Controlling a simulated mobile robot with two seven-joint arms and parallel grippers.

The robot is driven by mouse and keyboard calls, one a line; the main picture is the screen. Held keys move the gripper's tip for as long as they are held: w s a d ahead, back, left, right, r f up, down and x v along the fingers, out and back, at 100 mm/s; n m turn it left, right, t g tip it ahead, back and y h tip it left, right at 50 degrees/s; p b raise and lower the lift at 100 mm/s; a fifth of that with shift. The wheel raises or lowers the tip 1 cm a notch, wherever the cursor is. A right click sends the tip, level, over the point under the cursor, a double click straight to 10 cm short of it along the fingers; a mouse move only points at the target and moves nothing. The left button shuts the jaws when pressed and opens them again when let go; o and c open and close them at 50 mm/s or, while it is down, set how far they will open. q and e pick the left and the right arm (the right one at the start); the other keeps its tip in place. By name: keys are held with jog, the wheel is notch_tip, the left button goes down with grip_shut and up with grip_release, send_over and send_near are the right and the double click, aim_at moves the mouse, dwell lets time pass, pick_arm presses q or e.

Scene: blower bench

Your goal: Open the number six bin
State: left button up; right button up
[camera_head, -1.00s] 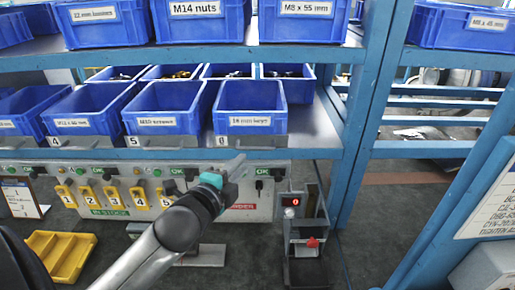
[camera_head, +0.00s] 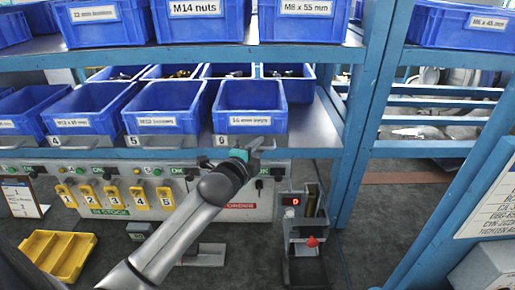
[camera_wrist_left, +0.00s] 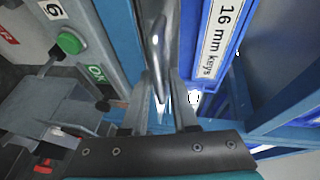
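The number six bin (camera_head: 250,98) is an open-topped blue bin with a white "16 mm keys" label, at the right end of the lower shelf row. A "6" tag (camera_head: 221,140) sits on the shelf edge below it. A metal handle (camera_wrist_left: 157,40) runs beside the bin's front (camera_wrist_left: 222,40) in the left wrist view. My left gripper (camera_head: 252,146) is just below the bin front at the shelf edge. In the left wrist view its fingers (camera_wrist_left: 160,112) are apart, with the handle's end appearing between them. Contact cannot be told. My right gripper is not in view.
A grey panel (camera_head: 130,170) with green buttons and yellow numbered handles hangs under the shelf. Other blue bins (camera_head: 165,107) stand to the left and above. A blue post (camera_head: 360,130) rises at right. A yellow tray (camera_head: 60,255) lies on the floor at lower left.

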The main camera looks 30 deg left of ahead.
pick_arm(q)
jog(key=shift+c, duration=0.4)
grip_shut()
dwell(1.0)
